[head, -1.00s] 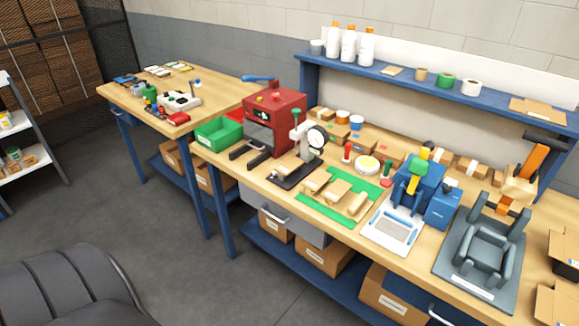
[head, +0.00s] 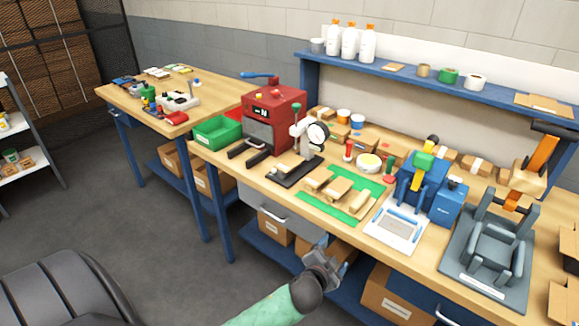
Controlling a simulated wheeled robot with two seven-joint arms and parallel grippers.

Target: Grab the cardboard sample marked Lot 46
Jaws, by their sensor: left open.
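Several tan cardboard samples lie on a green mat (head: 370,187) at the middle of the bench: one at the left (head: 318,180), one in the middle (head: 338,189) and a rolled-looking one at the right (head: 359,203). No lot marking is readable on them, so I cannot tell which is Lot 46. My left gripper (head: 332,257) is open and empty. In the picture it shows below the mat, in front of the bench's front edge and apart from the samples. My right gripper is not in view.
Left of the mat stand a dial gauge stand (head: 317,134), a red press (head: 273,115) and a green bin (head: 217,131). Right of it are a white-based blue device (head: 421,180) and a grey fixture (head: 489,248). Cardboard boxes (head: 392,297) sit on the shelf below.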

